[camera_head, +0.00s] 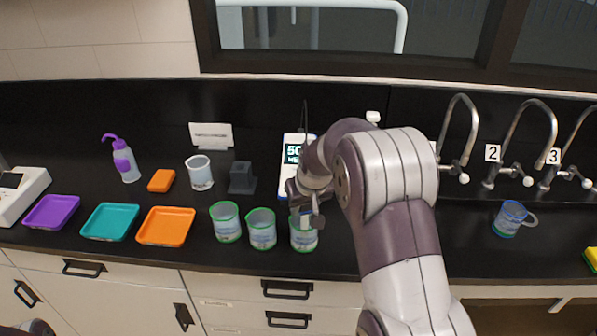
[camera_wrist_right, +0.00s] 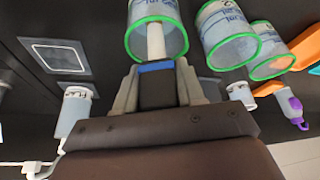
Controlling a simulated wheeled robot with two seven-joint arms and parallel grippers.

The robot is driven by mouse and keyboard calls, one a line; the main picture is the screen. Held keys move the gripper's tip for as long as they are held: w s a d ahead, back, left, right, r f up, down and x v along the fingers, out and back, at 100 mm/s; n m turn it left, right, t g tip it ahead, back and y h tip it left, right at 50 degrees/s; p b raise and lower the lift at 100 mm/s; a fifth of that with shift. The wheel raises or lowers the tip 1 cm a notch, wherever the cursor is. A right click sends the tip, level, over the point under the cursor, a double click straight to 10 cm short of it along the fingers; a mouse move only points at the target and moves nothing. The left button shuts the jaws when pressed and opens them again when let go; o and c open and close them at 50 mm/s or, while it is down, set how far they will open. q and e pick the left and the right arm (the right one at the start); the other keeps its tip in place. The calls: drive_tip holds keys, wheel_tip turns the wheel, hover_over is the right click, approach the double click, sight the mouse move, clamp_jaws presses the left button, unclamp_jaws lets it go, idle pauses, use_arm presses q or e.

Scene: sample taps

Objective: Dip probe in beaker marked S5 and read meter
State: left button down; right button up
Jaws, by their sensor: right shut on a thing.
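My right gripper (camera_head: 306,210) is over the rightmost of three green-rimmed beakers, this beaker (camera_head: 303,238). In the right wrist view the gripper (camera_wrist_right: 155,85) is shut on the probe (camera_wrist_right: 155,42), which has a dark body, a blue band and a pale rod. The rod points into the mouth of a green-rimmed beaker (camera_wrist_right: 157,12); I cannot tell how deep its tip is. The other two beakers (camera_head: 225,225) (camera_head: 262,232) stand to the left. Their marks are too small to read. The meter (camera_head: 291,165) stands behind, partly hidden by my arm; its display begins with "50".
Purple, teal and orange trays (camera_head: 165,227) lie at front left.

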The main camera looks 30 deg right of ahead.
wheel_tip(320, 180, up, 10)
drive_tip(key=p, duration=0.7)
drive_tip(key=shift+f+p, duration=0.25)
drive_tip(key=shift+p, duration=0.1)
